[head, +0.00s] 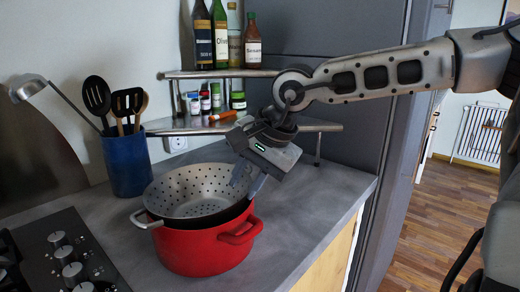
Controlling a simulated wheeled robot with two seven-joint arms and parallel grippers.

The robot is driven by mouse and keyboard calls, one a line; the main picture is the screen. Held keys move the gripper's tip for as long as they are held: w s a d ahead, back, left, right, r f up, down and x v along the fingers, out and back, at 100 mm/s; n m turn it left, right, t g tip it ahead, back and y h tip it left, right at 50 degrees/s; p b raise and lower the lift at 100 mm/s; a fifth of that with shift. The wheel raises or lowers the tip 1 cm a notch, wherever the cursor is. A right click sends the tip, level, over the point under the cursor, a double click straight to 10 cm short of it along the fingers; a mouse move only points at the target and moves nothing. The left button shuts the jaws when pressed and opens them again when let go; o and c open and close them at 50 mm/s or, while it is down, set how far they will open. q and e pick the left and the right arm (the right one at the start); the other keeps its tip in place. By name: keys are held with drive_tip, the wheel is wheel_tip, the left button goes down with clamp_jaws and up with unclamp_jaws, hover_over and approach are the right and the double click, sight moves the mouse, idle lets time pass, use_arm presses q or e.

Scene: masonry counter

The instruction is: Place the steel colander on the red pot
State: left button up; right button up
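The steel colander (185,185), a grey perforated bowl, sits at the mouth of the red pot (205,250) on the grey counter. Its left handle sticks out over the pot's left side. A dark strip shows between colander and pot at the front right. I cannot tell whether the colander rests fully level. My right gripper (249,180) is at the colander's right rim, its two fingers apart, one over the bowl and one outside it. The gripper hides the right handle, and contact with the rim is unclear. My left gripper is not in view.
A blue utensil holder (127,162) stands behind left of the pot, and a stove with knobs (65,255) is at front left. A corner shelf (215,125) with jars and bottles is behind. The counter right of the pot (310,200) is clear.

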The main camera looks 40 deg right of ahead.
drive_tip(key=v, duration=1.2)
drive_tip(key=shift+r, duration=0.25)
drive_tip(key=shift+f, duration=0.1)
